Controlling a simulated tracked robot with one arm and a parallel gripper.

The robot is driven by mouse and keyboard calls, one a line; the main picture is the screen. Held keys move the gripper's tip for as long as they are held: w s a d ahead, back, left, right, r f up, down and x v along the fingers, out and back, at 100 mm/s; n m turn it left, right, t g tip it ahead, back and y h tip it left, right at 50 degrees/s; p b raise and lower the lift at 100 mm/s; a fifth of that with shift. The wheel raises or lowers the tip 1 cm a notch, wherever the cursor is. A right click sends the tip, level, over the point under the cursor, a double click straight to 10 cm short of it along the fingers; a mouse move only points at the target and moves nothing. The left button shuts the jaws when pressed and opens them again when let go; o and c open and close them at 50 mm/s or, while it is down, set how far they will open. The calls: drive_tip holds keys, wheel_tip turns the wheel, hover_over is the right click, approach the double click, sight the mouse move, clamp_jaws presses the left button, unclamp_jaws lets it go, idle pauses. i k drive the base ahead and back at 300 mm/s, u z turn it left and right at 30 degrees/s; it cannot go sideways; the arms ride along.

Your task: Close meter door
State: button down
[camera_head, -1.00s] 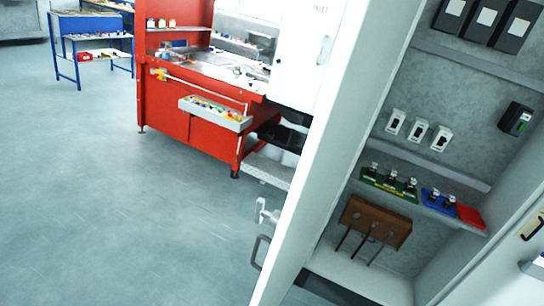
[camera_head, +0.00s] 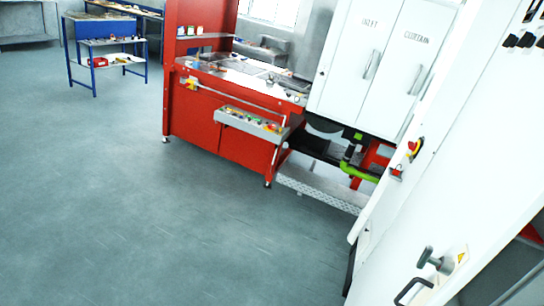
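The white meter door (camera_head: 465,190) fills the right side of the view, with its outer face toward me at a slant. A grey latch handle (camera_head: 430,260) and a black pull handle (camera_head: 412,291) sit low on it, beside a small yellow warning sign (camera_head: 461,257). Past the door's right edge a dark gap (camera_head: 512,270) shows at the lower right. The door appears open; how wide I cannot tell. My gripper is not in view.
A white cabinet marked INLET and CURTAIN (camera_head: 385,65) stands behind, with a bright green pipe (camera_head: 358,171) and a metal step (camera_head: 320,190) below. A red workbench (camera_head: 225,120) stands in the middle, a blue table (camera_head: 105,62) farther left. The floor (camera_head: 130,220) at left is clear.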

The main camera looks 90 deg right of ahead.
sight(484, 184)
drive_tip(key=z, duration=0.05)
drive_tip(key=i, duration=1.95)
drive_tip(key=z, duration=4.35)
drive_tip(key=i, duration=1.05)
